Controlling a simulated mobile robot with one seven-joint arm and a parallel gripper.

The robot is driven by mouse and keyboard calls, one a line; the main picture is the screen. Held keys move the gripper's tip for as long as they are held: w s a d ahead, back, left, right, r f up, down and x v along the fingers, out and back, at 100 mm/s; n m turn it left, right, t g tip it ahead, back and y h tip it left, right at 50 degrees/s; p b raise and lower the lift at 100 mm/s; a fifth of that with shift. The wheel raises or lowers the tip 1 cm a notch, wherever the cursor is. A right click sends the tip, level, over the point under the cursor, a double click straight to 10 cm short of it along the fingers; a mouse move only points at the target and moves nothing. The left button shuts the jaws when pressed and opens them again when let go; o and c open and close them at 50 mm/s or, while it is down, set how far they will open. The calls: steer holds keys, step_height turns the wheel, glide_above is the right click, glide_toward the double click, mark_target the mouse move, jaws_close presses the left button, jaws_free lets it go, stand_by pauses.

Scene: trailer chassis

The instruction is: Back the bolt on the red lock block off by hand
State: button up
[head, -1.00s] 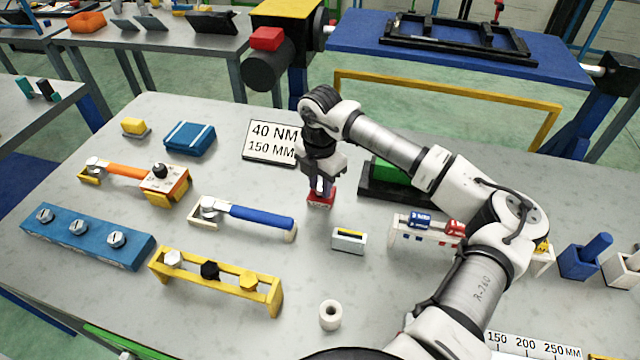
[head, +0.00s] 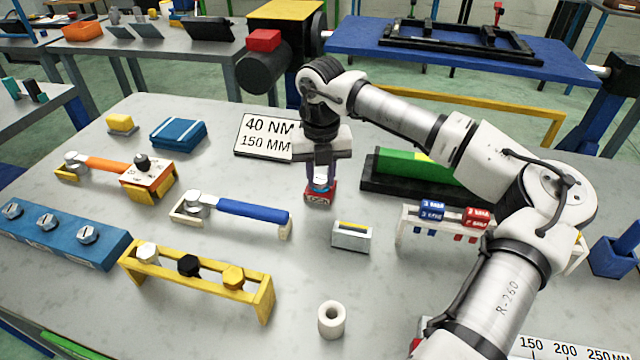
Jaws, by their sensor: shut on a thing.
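The red lock block (head: 319,199) sits on the grey table, right of the blue-handled wrench. My gripper (head: 321,180) points straight down over it. Its two fingers are shut on the bolt (head: 320,184), a light metal piece with some blue showing at the top of the block. The fingers cover most of the bolt, so its thread and how far it sits in the block are hidden.
The blue-handled wrench (head: 240,210) rests on a cradle at left. A sign (head: 264,137) reading 40 NM, 150 MM lies behind. A small grey box (head: 351,236) and a white ring (head: 331,319) stand in front. A green bar (head: 410,165) lies in a black tray at right.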

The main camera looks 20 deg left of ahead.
steer(key=n, duration=0.1)
steer(key=n+b, duration=0.2)
steer(key=shift+d+f+n, duration=0.1)
steer(key=shift+f+n, duration=0.15)
steer(key=shift+n, duration=0.15)
steer(key=shift+o, duration=0.2)
steer(key=n+b, duration=0.1)
steer(key=n, duration=0.2)
steer(key=shift+d+n, duration=0.1)
steer(key=shift+n, duration=0.2)
steer(key=n, duration=0.3)
steer(key=shift+w+n+b, duration=0.1)
steer(key=shift+n+b, duration=0.3)
steer(key=n, duration=0.3)
steer(key=shift+w+n, duration=0.1)
steer(key=shift+n, duration=0.2)
steer(key=shift+c, duration=0.2)
steer(key=n, duration=0.3)
steer(key=shift+w+n, duration=0.1)
steer(key=shift+n, duration=0.2)
steer(key=n, duration=0.3)
steer(key=shift+n, duration=0.3)
steer(key=n, duration=0.3)
steer(key=shift+w+n, duration=0.1)
steer(key=shift+n, duration=0.2)
steer(key=shift+a+n, duration=0.15)
steer(key=shift+n, duration=0.8)
steer(key=shift+a+n, duration=0.1)
steer(key=shift+n, duration=0.85)
